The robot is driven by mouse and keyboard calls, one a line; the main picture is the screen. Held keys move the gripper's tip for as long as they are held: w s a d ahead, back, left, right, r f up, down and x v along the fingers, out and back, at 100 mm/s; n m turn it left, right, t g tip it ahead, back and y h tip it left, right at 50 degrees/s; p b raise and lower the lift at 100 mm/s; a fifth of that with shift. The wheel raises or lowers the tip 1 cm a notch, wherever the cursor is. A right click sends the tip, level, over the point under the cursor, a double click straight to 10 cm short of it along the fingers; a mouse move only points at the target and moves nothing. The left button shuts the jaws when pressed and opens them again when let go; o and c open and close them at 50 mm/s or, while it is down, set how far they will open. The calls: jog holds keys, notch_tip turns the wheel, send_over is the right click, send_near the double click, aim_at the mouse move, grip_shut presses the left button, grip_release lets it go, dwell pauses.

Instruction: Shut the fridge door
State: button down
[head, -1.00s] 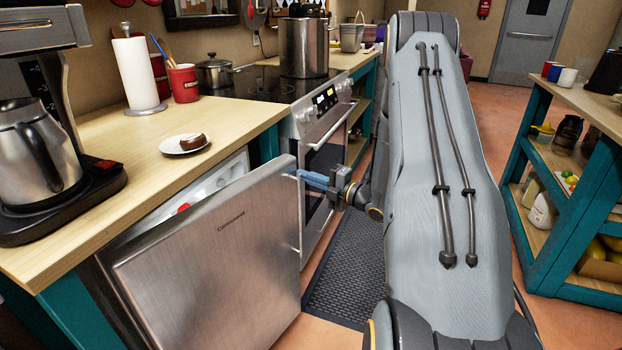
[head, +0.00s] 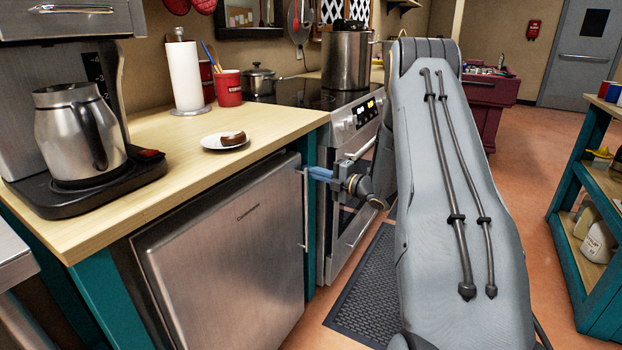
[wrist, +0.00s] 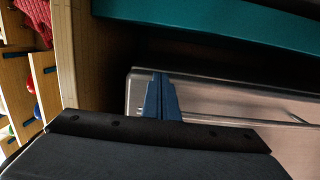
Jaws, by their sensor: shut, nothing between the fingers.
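The stainless fridge door (head: 235,255) is under the wooden counter in the head view. It stands nearly flush with the cabinet front, and whether a small gap remains at its handle edge I cannot tell. My gripper (head: 308,172) is shut and empty, with its blue fingers at the door's upper right corner, by the thin vertical handle (head: 304,225). In the wrist view the shut blue fingers (wrist: 158,80) overlap the top corner of the door (wrist: 225,115). The fridge's inside is hidden.
The counter (head: 180,150) above holds a coffee maker (head: 80,135), a paper towel roll (head: 185,75) and a plate with a doughnut (head: 225,141). The stove (head: 345,150) stands right of the fridge. A dark mat (head: 365,300) lies on the floor.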

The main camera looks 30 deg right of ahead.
jog(key=shift+w+a+r, duration=0.35)
jog(key=shift+w+r, duration=0.1)
jog(key=shift+w, duration=0.1)
jog(key=shift+d, duration=0.1)
jog(key=shift+s, duration=0.1)
jog(key=d+v, duration=0.1)
jog(key=v, duration=1.4)
jog(key=shift+w+d+f+p, duration=0.25)
jog(key=shift+w+f+p, duration=0.15)
jog(key=shift+f+p, duration=0.05)
jog(key=w+a+r+m+g+h+p, duration=0.2)
jog(key=a+r+m+g+h+p, duration=0.3)
jog(key=a+m+h, duration=0.45)
jog(key=s+a+r+m+g+p, duration=0.2)
jog(key=s+a, duration=0.4)
jog(key=s, duration=0.6)
jog(key=s+a+r+m+g+y+p, duration=0.1)
jog(key=s+a+m+g, duration=0.4)
jog(key=s, duration=0.7)
jog(key=s+a+r+m+g+p, duration=0.3)
jog(key=s+a+m, duration=0.4)
jog(key=s, duration=0.5)
jog(key=shift+a+r+g+p, duration=0.25)
jog(key=shift+a+g+p, duration=0.2)
jog(key=shift+a, duration=0.55)
